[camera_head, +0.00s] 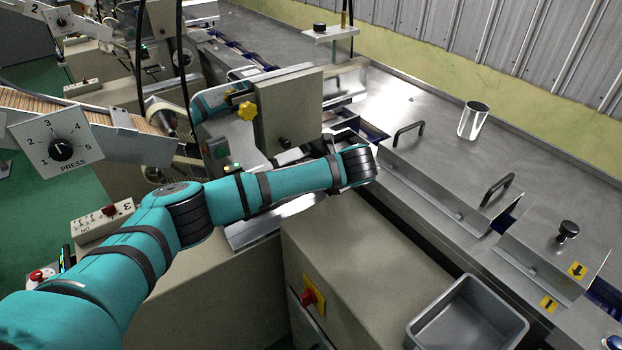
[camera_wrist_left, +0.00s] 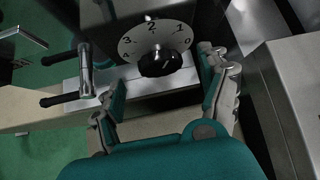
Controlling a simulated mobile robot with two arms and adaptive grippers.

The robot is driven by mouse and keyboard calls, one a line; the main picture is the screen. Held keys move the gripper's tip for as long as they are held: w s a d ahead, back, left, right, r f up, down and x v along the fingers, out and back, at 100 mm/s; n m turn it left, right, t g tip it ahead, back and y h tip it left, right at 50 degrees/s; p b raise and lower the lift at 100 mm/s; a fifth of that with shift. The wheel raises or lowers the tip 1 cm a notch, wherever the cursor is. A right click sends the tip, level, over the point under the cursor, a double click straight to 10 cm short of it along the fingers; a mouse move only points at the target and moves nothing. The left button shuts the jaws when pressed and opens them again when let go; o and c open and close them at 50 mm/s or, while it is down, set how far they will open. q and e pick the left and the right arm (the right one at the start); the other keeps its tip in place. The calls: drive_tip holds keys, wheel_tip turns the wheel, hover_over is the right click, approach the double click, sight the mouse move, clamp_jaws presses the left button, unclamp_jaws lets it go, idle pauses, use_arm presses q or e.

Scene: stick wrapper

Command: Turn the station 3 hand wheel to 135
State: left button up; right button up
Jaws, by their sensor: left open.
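In the left wrist view a round pale dial plate (camera_wrist_left: 131,47) carries numbers around a black knob (camera_wrist_left: 160,62) on a dark housing. The knob's exact setting is too small to read. My left gripper (camera_wrist_left: 160,78) is open, with one finger on each side below and beside the knob; I cannot tell whether either finger touches it. In the head view my left arm reaches across to the middle machine (camera_head: 290,110), and its gripper is hidden there. No wheel marked as station 3 can be read clearly. My right gripper is not in view.
A silver post with black handles (camera_wrist_left: 86,75) stands left of the dial. The far steel top is mostly clear.

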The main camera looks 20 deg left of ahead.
use_arm(q)
drive_tip(key=x, duration=0.3)
drive_tip(key=shift+w+a+f, duration=0.1)
drive_tip(key=shift+w+f, duration=0.05)
drive_tip(key=shift+f, duration=0.05)
drive_tip(key=c, duration=1.2)
